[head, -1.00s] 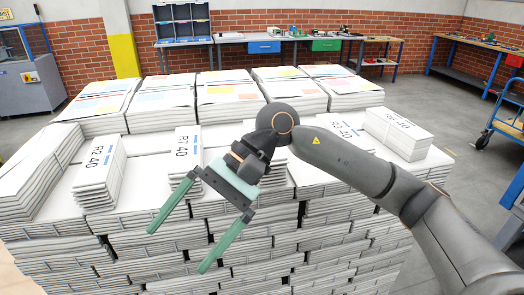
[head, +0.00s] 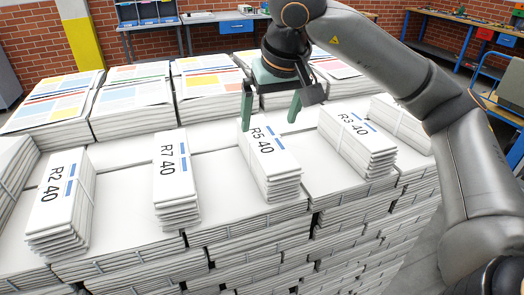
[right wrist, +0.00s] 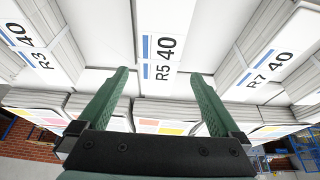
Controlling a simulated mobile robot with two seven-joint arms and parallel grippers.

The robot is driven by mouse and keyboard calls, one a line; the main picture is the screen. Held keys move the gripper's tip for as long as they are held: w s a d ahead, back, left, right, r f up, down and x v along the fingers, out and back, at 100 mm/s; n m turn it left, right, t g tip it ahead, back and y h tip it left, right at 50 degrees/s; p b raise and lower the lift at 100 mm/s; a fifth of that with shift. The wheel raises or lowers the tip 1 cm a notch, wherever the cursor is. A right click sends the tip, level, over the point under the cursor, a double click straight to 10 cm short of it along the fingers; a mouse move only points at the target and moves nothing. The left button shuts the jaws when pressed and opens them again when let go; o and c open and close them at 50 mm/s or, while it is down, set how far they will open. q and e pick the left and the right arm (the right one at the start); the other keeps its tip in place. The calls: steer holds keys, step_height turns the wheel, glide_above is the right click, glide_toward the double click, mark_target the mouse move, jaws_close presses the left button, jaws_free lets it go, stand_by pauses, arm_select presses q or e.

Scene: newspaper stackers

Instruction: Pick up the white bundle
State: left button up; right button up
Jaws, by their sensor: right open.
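Several white bundles with printed labels lie on top of the stacked paper. The R5 40 bundle (head: 268,165) is at the middle right, with the R7 40 bundle (head: 175,180) to its left and the R3 40 bundle (head: 357,142) to its right. My right gripper (head: 270,115) is open and empty, pointing down at the far end of the R5 40 bundle. In the right wrist view the R5 40 bundle (right wrist: 163,45) lies between the lines of the two green fingers (right wrist: 155,95), which show no contact. The left gripper is out of view.
The R2 40 bundle (head: 62,200) lies at the left. Colour-printed stacks (head: 132,100) stand in a row behind the bundles. White stack tops (head: 122,205) lie bare between the bundles. A workbench (head: 215,22) is at the back.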

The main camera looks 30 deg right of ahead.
mark_target(265, 139)
steer(key=p+x, duration=0.1)
steer(key=x, duration=0.7)
steer(key=shift+w+d+f, duration=0.1)
steer(key=shift+d+f, duration=0.05)
steer(key=shift+f, duration=0.05)
jaws_close()
steer(key=shift+w+r, duration=0.1)
steer(key=shift+r, duration=0.1)
stand_by(0.6)
